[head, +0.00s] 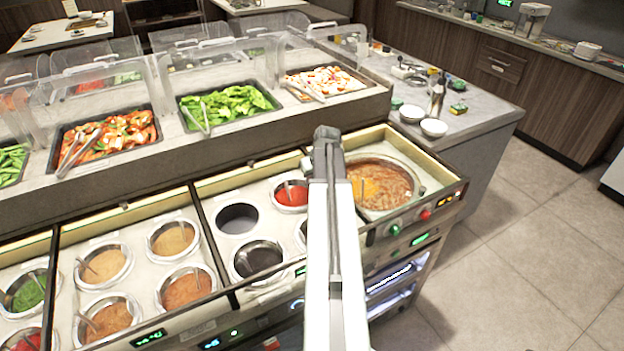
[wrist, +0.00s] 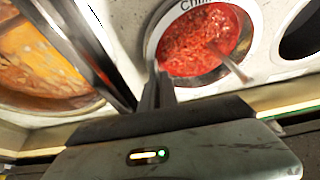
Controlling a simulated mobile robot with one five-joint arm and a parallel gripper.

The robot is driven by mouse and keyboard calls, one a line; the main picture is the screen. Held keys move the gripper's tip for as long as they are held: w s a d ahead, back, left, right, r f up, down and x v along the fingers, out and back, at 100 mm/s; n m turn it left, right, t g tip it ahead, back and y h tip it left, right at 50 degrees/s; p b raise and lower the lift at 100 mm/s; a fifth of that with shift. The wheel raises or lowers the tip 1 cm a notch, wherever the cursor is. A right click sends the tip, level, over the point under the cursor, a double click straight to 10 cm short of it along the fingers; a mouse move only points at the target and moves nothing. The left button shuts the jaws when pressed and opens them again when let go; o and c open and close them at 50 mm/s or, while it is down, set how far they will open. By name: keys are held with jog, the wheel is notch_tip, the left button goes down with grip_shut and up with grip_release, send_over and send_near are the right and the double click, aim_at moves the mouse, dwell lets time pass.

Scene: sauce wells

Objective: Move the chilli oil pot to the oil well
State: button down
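The chilli oil pot (head: 290,195) is round with a pale rim, red contents and a spoon; it sits in the counter just left of my arm. In the wrist view the pot (wrist: 205,40) has a partly cut-off label starting "Chil" above it. My gripper (wrist: 157,82) is at the pot's lower left rim, its dark fingers close together. I cannot tell whether they grip the rim or only overlap it. In the head view my gripper (head: 327,142) points away, past the pot. A dark, empty-looking well (head: 237,218) lies left of the pot. No oil well label is readable.
A dark sauce pot with a spoon (head: 258,260) sits in front of the empty-looking well. A large soup pot (head: 380,187) is right of my arm. Several sauce pots fill the left panel. A raised shelf with food trays (head: 228,105) and clear guards stands behind.

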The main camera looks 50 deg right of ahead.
jog(key=shift+a+f+b, duration=0.1)
jog(key=shift+f+b, duration=0.1)
jog(key=shift+b, duration=0.1)
dwell(0.5)
jog(key=c, duration=1.6)
grip_release()
jog(key=shift+o, duration=0.8)
jog(key=shift+d+r, duration=0.1)
jog(key=shift+d, duration=0.1)
jog(key=shift+c, duration=0.2)
jog(key=shift+r+p, duration=0.25)
jog(key=shift+p, duration=0.1)
notch_tip(320, 180, up, 5)
jog(key=p, duration=0.4)
jog(key=shift+f+p, duration=0.15)
jog(key=shift+p, duration=0.25)
jog(key=shift+o, duration=1)
jog(key=shift+r+p, duration=0.4)
jog(key=shift+o, duration=0.6)
notch_tip(320, 180, up, 5)
jog(key=p, duration=0.5)
jog(key=shift+a+f, duration=0.1)
